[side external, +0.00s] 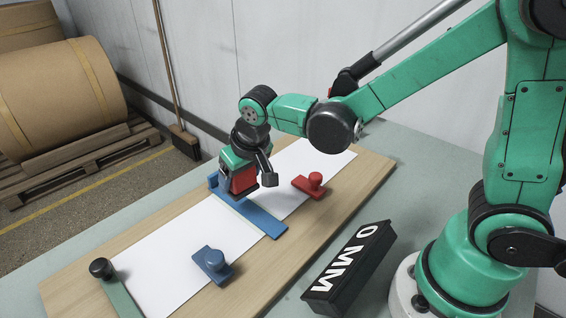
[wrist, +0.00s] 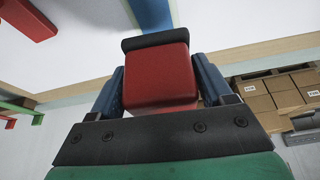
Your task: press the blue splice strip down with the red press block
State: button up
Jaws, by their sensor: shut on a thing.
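My gripper (side external: 243,180) is shut on the red press block (wrist: 158,78), a red body with a dark pad at its far end. The block sits between the two blue-grey fingers in the wrist view. In the side view the red block (side external: 243,183) is at the blue splice strip (side external: 262,220), over its upper left part. The strip lies across the white paper on the wooden board, and my gripper hides part of it. In the wrist view the strip (wrist: 150,14) shows just beyond the block's pad. I cannot tell whether the pad touches the strip.
A red knobbed block (side external: 309,186) rests right of the strip. A blue knobbed block (side external: 213,264) lies on the paper (side external: 165,262) in front. A black box (side external: 347,267) marked "0 MM" stands at the board's right edge. A green bar (side external: 122,300) with a black knob lies front left.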

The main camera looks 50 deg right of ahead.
aim_at(243, 192)
jog(key=shift+f, duration=1.8)
jog(key=shift+s+f, duration=0.1)
jog(key=shift+s, duration=0.25)
jog(key=shift+c, duration=0.7)
jog(key=shift+s+f, duration=0.15)
jog(key=shift+s, duration=2.25)
jog(key=shift+w, duration=5.55)
jog(key=shift+s, duration=2.75)
jog(key=shift+r, duration=4.05)
